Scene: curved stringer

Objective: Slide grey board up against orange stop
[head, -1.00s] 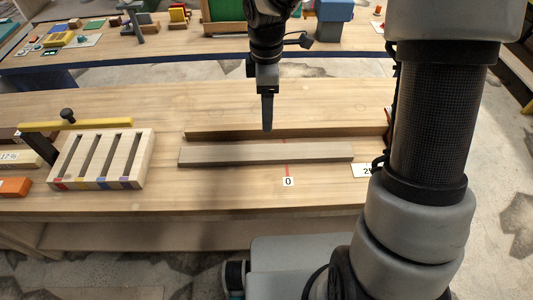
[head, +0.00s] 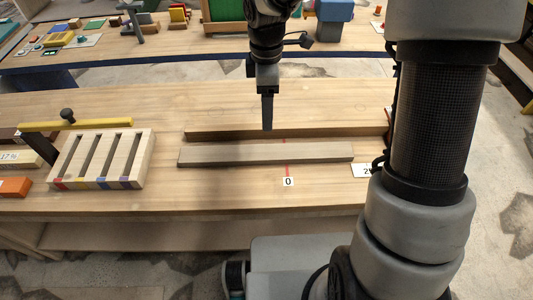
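The grey board (head: 240,155) lies flat on the wooden bench, long side running left to right, across a red line marked 0. My gripper (head: 267,128) points down just behind the board, above the long wooden strip. It shows as one dark narrow shape, so I cannot tell if its fingers are apart. It appears clear of the board. An orange block (head: 14,187) is at the left edge, partly cut off; I cannot tell whether it is the stop. My arm hides the bench's right part.
A long wooden strip (head: 220,133) lies behind the board. A slotted wooden block (head: 102,160) stands to the left, with a yellow bar (head: 75,125) behind it. A white label (head: 362,170) lies by the board's right end. The bench front is clear.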

